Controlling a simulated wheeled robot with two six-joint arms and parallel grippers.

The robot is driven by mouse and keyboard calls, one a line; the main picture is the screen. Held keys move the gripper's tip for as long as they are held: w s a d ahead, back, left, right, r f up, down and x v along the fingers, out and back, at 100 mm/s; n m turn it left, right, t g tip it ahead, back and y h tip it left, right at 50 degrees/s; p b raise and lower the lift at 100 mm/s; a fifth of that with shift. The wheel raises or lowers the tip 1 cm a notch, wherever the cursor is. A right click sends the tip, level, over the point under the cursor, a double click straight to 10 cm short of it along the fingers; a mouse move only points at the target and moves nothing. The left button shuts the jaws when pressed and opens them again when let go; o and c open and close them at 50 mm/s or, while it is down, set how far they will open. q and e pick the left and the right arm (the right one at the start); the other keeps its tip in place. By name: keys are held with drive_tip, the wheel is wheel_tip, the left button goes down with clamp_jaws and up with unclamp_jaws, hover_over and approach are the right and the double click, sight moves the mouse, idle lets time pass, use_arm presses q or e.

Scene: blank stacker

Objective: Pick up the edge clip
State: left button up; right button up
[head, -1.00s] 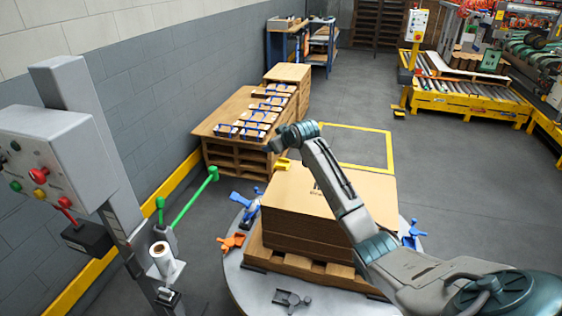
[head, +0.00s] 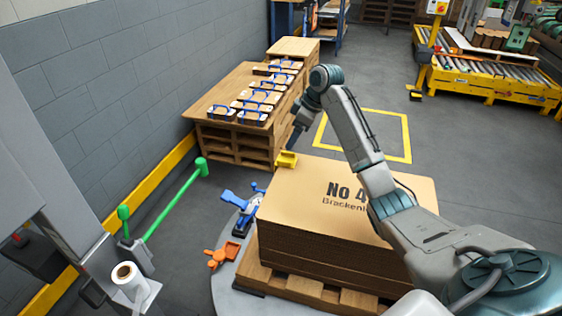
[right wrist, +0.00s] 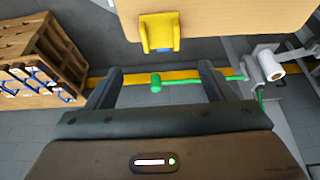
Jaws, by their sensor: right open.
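The yellow edge clip (head: 287,159) sits on the far left corner of the stack of cardboard blanks (head: 340,205) in the head view. In the right wrist view the clip (right wrist: 159,33) is on the edge of the top sheet, beyond and between my fingers. My right gripper (right wrist: 158,82) is open with nothing between its fingertips. In the head view my right gripper (head: 297,138) points down just above the clip, apart from it as far as I can tell. My left gripper is not in view.
The stack rests on a wooden pallet (head: 280,283) on a round grey turntable (head: 228,290). Blue (head: 240,207) and orange (head: 221,252) clamps stand at its left. A green bar (head: 172,203) and a post with a paper roll (head: 128,277) are further left. Strapped bundles (head: 258,97) lie on pallets behind.

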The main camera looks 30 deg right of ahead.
sight(287, 152)
drive_tip(key=x, duration=0.8)
drive_tip(key=shift+s+f+p, duration=0.15)
drive_tip(key=shift+s+p, duration=0.05)
drive_tip(key=shift+p, duration=0.15)
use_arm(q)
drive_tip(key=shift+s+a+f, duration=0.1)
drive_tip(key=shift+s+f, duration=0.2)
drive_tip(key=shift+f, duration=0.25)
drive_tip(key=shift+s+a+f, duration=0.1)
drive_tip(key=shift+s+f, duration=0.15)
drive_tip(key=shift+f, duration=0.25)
use_arm(e)
drive_tip(key=c, duration=1)
